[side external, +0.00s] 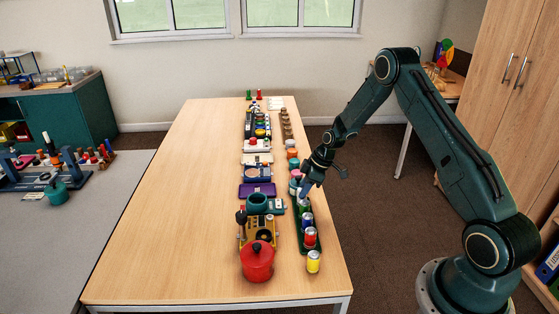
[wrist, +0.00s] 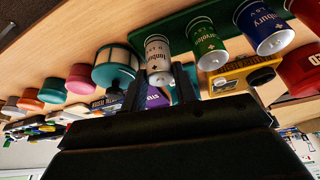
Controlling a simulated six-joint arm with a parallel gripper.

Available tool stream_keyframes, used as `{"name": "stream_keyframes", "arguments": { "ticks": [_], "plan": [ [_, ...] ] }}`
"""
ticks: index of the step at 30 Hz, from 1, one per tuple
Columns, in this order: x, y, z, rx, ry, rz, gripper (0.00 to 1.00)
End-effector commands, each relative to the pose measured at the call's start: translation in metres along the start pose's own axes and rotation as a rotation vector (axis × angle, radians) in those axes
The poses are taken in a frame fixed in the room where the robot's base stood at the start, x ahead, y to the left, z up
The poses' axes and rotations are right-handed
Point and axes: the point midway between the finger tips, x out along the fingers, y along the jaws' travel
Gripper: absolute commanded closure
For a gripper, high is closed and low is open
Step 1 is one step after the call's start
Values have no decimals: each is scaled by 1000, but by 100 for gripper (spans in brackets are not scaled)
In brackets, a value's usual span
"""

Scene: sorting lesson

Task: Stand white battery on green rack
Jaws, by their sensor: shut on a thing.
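The white battery (wrist: 158,56) is upright between my fingertips at the end of the green rack (wrist: 176,24), beside the green battery. My gripper (wrist: 160,88) is shut on it near its top. Whether its base touches the rack is unclear. The green battery (wrist: 207,44) and the blue battery (wrist: 264,28) stand in the rack. In the side view, my gripper (side external: 302,194) is over the rack's far end and mostly hides the white battery. The red battery (side external: 310,237) stands nearer the front of the rack.
A yellow battery (side external: 314,262) stands in front of the rack. A red pot (side external: 257,261), a yellow device (side external: 247,234) and a teal-lidded jar (wrist: 115,68) are close by. More objects line the table behind. The table's left half is clear.

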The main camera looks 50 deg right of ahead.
Motion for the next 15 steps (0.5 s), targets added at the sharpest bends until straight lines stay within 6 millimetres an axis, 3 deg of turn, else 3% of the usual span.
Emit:
{"name": "stream_keyframes", "arguments": {
  "ticks": [4,5,7,15],
  "plan": [
    [3,0,1,0,0,0,97],
    [3,0,1,0,0,0,65],
    [3,0,1,0,0,0,51],
    [2,0,1,0,0,0,49]
  ]
}}
